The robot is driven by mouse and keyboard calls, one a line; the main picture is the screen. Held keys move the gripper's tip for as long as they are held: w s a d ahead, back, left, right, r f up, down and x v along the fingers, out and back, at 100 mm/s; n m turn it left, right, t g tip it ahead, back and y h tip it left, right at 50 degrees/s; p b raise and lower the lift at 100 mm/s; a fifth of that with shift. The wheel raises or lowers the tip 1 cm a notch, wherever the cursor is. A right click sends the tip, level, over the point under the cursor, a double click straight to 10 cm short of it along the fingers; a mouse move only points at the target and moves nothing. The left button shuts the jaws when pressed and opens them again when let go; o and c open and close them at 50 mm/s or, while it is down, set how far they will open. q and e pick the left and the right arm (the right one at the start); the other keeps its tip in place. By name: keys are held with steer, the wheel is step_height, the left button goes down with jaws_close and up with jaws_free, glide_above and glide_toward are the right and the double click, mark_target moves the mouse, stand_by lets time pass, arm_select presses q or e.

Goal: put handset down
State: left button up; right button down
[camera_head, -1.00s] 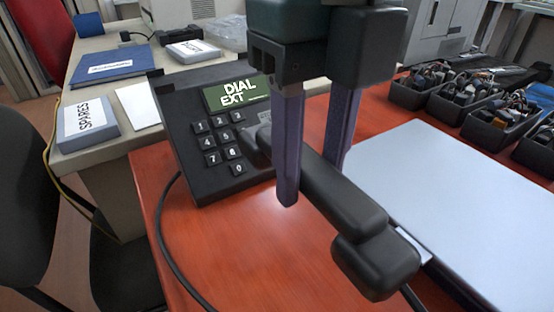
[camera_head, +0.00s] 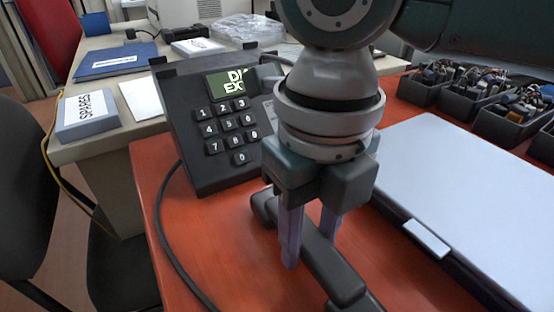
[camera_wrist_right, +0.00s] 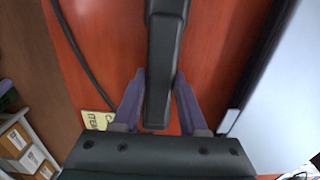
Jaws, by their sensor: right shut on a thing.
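My right gripper (camera_head: 309,250) is shut on the black handset (camera_head: 338,272), with one finger on each side of its grip. The handset is low over the red desk (camera_head: 215,250), in front of the phone base; I cannot tell whether it touches the desk. In the right wrist view the handset (camera_wrist_right: 161,60) runs between the two fingers (camera_wrist_right: 160,85). The dark phone base (camera_head: 190,150), with keypad and green screen, stands tilted behind; my arm hides its right part. My left gripper is not in view.
A closed pale laptop-like panel (camera_head: 460,200) lies to the right. Black bins of parts (camera_head: 510,115) stand behind it. A dark cord (camera_head: 168,250) curves along the desk's left side. A beige side table (camera_head: 140,120) holds a SPARES box (camera_head: 87,115).

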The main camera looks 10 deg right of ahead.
mark_target(310, 237)
steer(key=shift+f, duration=0.15)
steer(key=shift+c, duration=2.2)
jaws_free()
step_height(310, 237, up, 12)
steer(key=p, duration=0.3)
steer(key=shift+r+p, duration=0.2)
steer(key=shift+p, duration=0.1)
